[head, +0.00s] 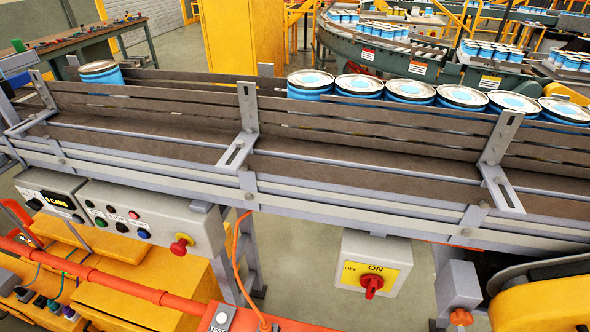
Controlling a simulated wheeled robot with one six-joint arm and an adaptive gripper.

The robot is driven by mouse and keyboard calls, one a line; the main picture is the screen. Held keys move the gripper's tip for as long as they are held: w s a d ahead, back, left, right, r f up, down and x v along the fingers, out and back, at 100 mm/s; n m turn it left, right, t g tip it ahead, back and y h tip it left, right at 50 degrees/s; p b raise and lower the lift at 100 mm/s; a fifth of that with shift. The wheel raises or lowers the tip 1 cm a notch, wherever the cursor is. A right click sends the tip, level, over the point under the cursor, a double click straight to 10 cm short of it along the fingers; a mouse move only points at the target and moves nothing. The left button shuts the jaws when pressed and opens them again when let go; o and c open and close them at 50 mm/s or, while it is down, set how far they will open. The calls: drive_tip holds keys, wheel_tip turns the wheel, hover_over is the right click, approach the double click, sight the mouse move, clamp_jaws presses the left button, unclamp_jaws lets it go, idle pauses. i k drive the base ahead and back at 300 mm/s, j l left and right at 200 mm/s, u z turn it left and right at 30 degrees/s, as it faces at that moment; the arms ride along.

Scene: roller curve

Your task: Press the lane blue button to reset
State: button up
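A blue button (143,233) sits at the lower right of a group of small buttons on a grey control box (165,218) under the conveyor's front rail. A black button (122,227) and a green button (100,222) are to its left, and a small red one (133,214) is just above. The labels beside them are too small to read surely. A red mushroom knob (181,245) stands out at the box's right end. My gripper does not show in this view.
The conveyor (360,165) crosses the view, with several blue cans (411,91) at right and one can (101,73) at left. A red ON/OFF switch (373,283) hangs below it. An orange pipe (130,285) and yellow machinery (165,300) lie in front.

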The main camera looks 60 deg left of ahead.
sight(143, 235)
drive_tip(key=u, duration=2.45)
